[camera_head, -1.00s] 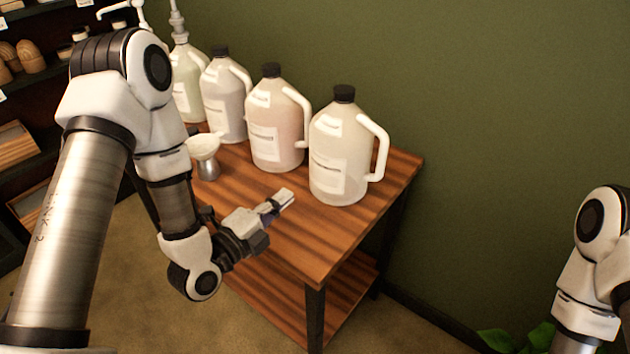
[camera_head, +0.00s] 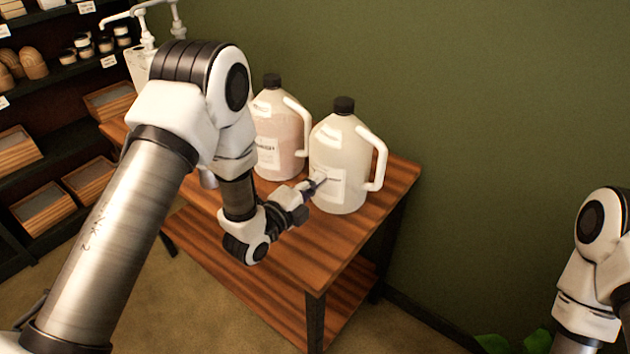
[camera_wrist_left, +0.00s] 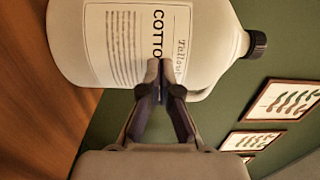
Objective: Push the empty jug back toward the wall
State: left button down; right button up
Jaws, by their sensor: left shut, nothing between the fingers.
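A whitish translucent jug (camera_head: 341,150) with a black cap, a white handle and a label stands upright near the right end of the wooden table. In the left wrist view the jug (camera_wrist_left: 210,25) fills the upper middle, with "COTTO" readable on its label. My left gripper (camera_head: 319,183) is shut and empty, with its fingertips at the jug's label. In the left wrist view the fingertips (camera_wrist_left: 160,80) overlap the label; they look touching or nearly so. My right gripper is out of view; only part of that arm shows at the right edge.
A pinkish jug (camera_head: 281,135) stands just left of the whitish one. The wooden table (camera_head: 335,245) has bare top in front and to the right. The green wall (camera_head: 480,110) is behind. Shelves (camera_head: 60,120) with goods stand at the far left. My left arm hides the table's left part.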

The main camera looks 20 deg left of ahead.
pick_arm(q)
jog(key=b+x, duration=0.5)
jog(key=x, duration=0.8)
jog(key=shift+d+f, duration=0.1)
jog(key=shift+f, duration=0.05)
jog(key=shift+w, duration=0.15)
jog(key=shift+r, duration=0.2)
jog(key=shift+f, duration=0.1)
